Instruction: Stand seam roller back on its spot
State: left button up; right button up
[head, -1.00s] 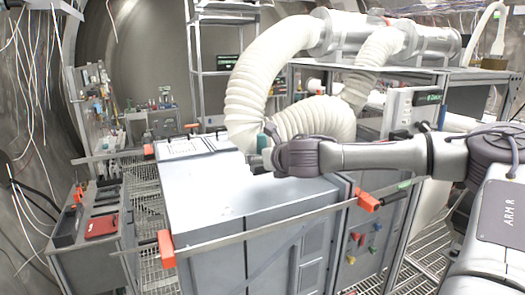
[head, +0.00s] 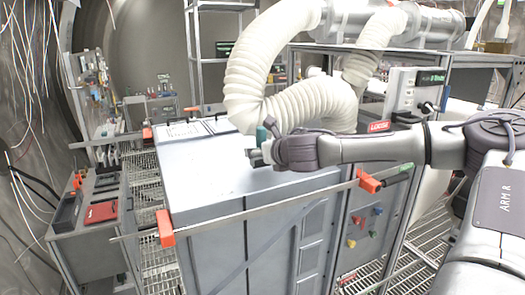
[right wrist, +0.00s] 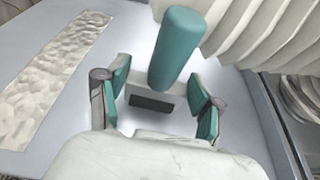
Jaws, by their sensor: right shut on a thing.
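The seam roller has a teal handle (right wrist: 178,48) and a pale block with a dark slot below it. In the right wrist view the block sits between the fingers of my right gripper (right wrist: 160,100), which is shut on it. In the head view my right gripper (head: 255,152) is over the grey cabinet top (head: 215,175), with the teal handle (head: 270,124) sticking up beside it. I cannot tell whether the roller touches the top. A marked spot for it cannot be made out. My left gripper is not in view.
A thick white ribbed hose (head: 250,80) bends down close behind my right gripper. A rail with orange end blocks (head: 165,229) runs along the cabinet's front edge. A silvery strip (right wrist: 50,80) lies on the flat surface. The cabinet top's front left is clear.

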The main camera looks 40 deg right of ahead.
jog(key=shift+f, duration=0.35)
jog(key=o, duration=1.4)
jog(key=shift+v, duration=0.8)
jog(key=v, duration=1)
jog(key=shift+s+a, duration=0.1)
jog(key=shift+s, duration=0.15)
jog(key=shift+w, duration=0.1)
